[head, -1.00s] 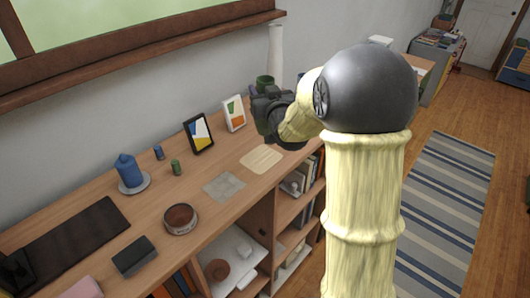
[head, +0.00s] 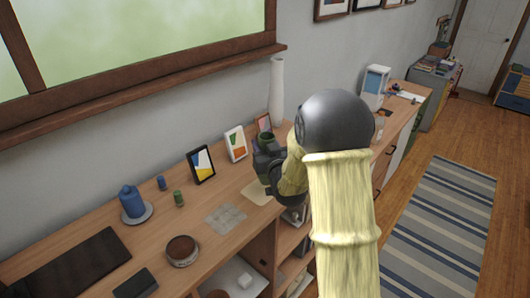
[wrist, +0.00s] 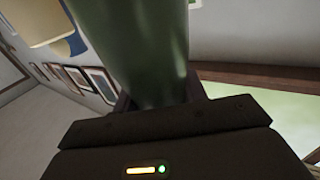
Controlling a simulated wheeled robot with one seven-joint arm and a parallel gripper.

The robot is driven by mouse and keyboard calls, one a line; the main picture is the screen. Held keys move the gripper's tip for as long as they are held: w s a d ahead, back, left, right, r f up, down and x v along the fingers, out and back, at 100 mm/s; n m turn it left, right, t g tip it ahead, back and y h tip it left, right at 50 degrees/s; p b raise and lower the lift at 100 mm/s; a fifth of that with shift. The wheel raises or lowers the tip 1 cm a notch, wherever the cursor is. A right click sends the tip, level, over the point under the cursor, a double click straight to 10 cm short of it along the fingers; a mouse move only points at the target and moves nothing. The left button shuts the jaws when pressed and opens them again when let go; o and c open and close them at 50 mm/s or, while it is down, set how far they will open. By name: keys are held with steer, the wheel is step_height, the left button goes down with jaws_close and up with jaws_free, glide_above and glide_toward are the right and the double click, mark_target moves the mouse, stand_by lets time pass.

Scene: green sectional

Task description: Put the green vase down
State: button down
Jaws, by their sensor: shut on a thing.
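The green vase (wrist: 135,45) fills the top middle of the wrist view, between the two fingers of my gripper (wrist: 160,98). My gripper is shut on it. In the head view the vase's dark green rim (head: 266,141) shows above my gripper (head: 266,165), which is over the wooden shelf top (head: 150,258), near a pale tan mat (head: 256,192). The vase's lower part is hidden behind the gripper, so I cannot tell whether its base touches the shelf.
A grey mat (head: 225,218) lies bare left of the gripper. Picture frames (head: 201,164) (head: 236,144) stand along the wall. A tall white vase (head: 276,92) stands behind.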

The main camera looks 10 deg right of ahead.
steer(key=shift+f+p, duration=0.4)
steer(key=shift+f, duration=1.2)
steer(key=c, duration=0.8)
jaws_free()
steer(key=shift+s, duration=0.25)
steer(key=s+d+b, duration=0.1)
steer(key=s+b, duration=0.8)
steer(key=s, duration=0.2)
steer(key=shift+s, duration=0.25)
